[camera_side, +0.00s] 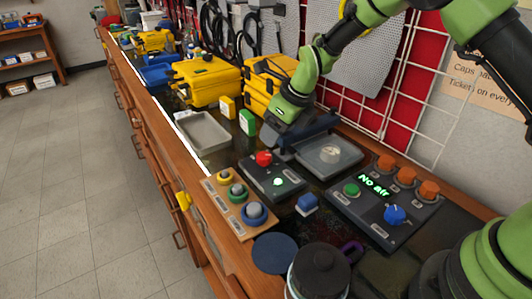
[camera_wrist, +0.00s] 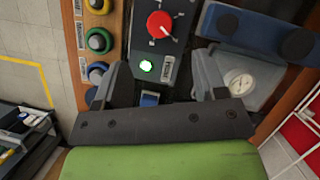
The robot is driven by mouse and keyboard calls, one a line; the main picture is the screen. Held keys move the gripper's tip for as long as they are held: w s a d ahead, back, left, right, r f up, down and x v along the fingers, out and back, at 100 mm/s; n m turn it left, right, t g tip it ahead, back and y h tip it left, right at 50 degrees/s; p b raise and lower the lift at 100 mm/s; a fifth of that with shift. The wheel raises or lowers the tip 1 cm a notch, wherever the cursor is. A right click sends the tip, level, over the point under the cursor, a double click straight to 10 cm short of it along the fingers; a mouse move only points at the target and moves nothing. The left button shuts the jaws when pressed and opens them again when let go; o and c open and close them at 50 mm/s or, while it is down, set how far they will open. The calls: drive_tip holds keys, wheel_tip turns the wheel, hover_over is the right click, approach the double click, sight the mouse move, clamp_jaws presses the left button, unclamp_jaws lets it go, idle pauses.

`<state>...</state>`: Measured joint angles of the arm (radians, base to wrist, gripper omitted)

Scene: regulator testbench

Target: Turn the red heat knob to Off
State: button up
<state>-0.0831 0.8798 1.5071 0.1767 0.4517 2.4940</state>
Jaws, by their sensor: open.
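The red heat knob (camera_side: 263,158) sits on the far end of a small dark control box (camera_side: 291,192). In the wrist view the red knob (camera_wrist: 160,25) shows near the top, with a white pointer line slanting down and right. The small labels around it are too small to read. A lit green lamp (camera_wrist: 146,67) is on the same box. My gripper (camera_wrist: 165,75) is open and empty, its two dark fingers spread apart below the knob in the wrist view. In the side view my gripper (camera_side: 290,135) is behind and right of the knob, apart from it.
A scale-like device with a round dial (camera_side: 331,154) stands right of the box. A wooden panel with coloured buttons (camera_side: 228,208) lies left. A blue block (camera_side: 307,203) is in front. A panel (camera_side: 374,206) reading "No air" is at right. A grey tray (camera_side: 203,132) lies behind.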

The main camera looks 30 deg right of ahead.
sight(265, 155)
drive_tip(key=x, duration=0.9)
drive_tip(key=c, duration=0.9)
